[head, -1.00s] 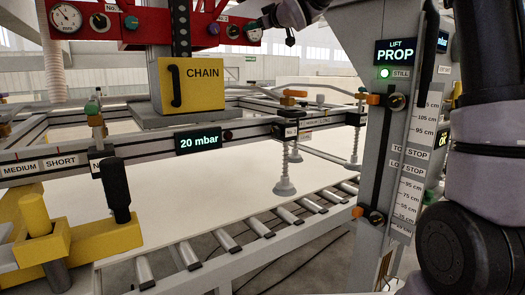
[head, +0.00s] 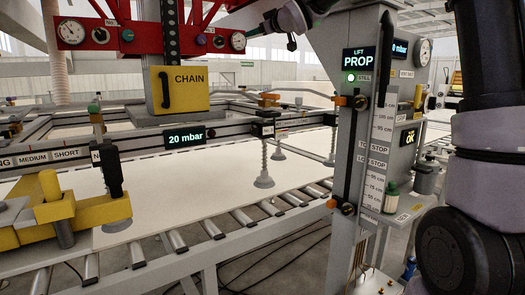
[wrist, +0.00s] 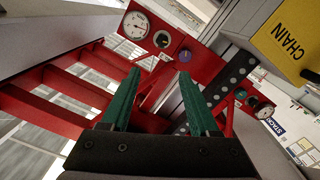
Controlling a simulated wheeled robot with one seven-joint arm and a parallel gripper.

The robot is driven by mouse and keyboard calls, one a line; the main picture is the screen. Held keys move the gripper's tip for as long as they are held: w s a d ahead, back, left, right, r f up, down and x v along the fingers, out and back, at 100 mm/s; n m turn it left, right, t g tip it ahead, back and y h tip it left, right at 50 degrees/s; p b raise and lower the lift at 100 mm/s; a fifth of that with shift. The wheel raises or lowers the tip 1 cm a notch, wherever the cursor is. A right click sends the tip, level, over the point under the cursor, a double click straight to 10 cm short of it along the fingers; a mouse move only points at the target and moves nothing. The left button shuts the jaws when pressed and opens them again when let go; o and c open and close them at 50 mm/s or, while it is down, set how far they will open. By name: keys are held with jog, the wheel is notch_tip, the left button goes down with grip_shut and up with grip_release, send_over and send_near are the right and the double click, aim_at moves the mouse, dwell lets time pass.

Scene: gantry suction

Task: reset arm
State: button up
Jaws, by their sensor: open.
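My gripper (wrist: 160,103) shows in the wrist view with its two green fingers apart and nothing between them. In the wrist view it points towards the red gantry beam (wrist: 60,85) with its gauges. In the head view my arm comes in from the right side and runs along the top edge. The gripper (head: 291,42) shows only small and partly there, in front of the red beam near the right gauge. The yellow chain box (head: 182,90) hangs below the beam, and it also shows upper right in the wrist view (wrist: 290,38).
The suction frame with its 20 mbar display (head: 184,137) and suction cups (head: 264,182) spans above a pale sheet (head: 190,185) on a roller conveyor (head: 275,210). A grey post with a PROP display (head: 367,60) and scale stands right of centre. Yellow blocks (head: 85,215) are lower left.

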jog(key=s+d+f+m+g+h, duration=0.2)
jog(key=s+d+f+m+h, duration=0.25)
jog(key=s+d, duration=0.5)
jog(key=s+d+f+m+g+h, duration=0.1)
jog(key=s+d+f+m+h, duration=0.4)
jog(key=s+d, duration=0.5)
jog(key=s+d+f+m+g+y, duration=0.1)
jog(key=s+d+f+m+g, duration=0.1)
jog(key=s+f, duration=0.5)
jog(key=s+d+f+m+g+y, duration=0.1)
jog(key=s+d+f+m+g, duration=0.2)
jog(key=s+f, duration=0.4)
jog(key=s+d+m, duration=0.1)
jog(key=s, duration=0.5)
jog(key=shift+d, duration=0.35)
